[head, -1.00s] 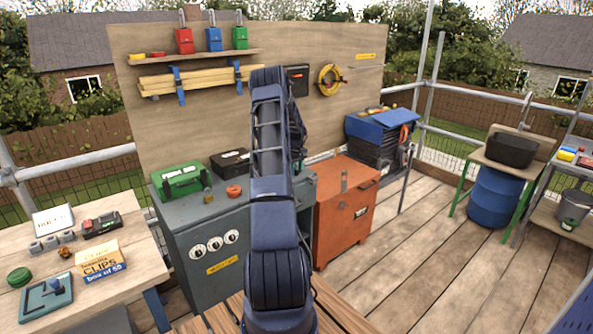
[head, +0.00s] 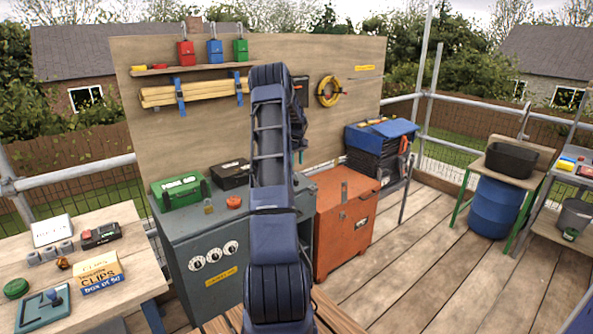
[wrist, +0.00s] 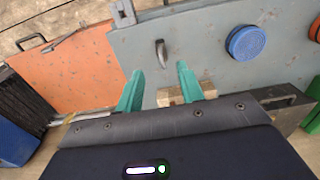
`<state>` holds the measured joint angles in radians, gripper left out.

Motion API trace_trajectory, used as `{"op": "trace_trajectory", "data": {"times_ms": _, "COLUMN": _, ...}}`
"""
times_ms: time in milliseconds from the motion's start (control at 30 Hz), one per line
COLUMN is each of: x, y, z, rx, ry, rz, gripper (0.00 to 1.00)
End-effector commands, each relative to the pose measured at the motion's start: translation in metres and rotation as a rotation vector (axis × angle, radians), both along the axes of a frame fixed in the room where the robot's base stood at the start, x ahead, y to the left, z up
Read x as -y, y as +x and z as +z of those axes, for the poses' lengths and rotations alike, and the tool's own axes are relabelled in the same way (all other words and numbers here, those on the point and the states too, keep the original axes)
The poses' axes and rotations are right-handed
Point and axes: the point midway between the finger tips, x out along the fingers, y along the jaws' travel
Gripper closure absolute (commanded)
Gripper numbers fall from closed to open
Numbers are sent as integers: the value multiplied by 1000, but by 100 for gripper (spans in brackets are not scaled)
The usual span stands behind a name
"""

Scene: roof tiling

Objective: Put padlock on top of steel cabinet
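The steel cabinet (head: 190,243) is the grey one with white dials on its front; its top also shows in the wrist view (wrist: 200,45). A small brass-coloured piece (head: 208,207), which looks like a padlock, stands on its top in front of the green case. Red, blue and green lock-shaped pieces (head: 215,50) stand on the wall shelf. My gripper (wrist: 160,72) is open above the cabinet's rear edge, its teal fingers apart. A tan block (wrist: 178,95) shows behind the right finger; I cannot tell what it is. My arm hides part of the cabinet top.
A green case (head: 180,191), a black case (head: 231,173) and a red round tin (head: 234,202) are on the cabinet. A blue round tin (wrist: 247,42) shows in the wrist view. An orange chest (head: 340,230) stands alongside.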

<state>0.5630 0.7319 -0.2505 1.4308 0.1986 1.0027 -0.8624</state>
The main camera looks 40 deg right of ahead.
Motion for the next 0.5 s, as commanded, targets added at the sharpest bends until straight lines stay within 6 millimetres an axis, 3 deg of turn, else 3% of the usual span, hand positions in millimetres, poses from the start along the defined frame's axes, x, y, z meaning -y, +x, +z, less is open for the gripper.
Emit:
{"op": "trace_trajectory", "data": {"times_ms": 267, "x": -10, "y": 1, "z": 24, "rx": 6, "ry": -1, "rz": -1, "gripper": 62}}
{"op": "trace_trajectory", "data": {"times_ms": 367, "x": -31, "y": 2, "z": 46, "rx": 21, "ry": -3, "rz": -4, "gripper": 62}}
{"op": "trace_trajectory", "data": {"times_ms": 500, "x": -77, "y": 0, "z": 88, "rx": 51, "ry": -3, "rz": -12, "gripper": 62}}
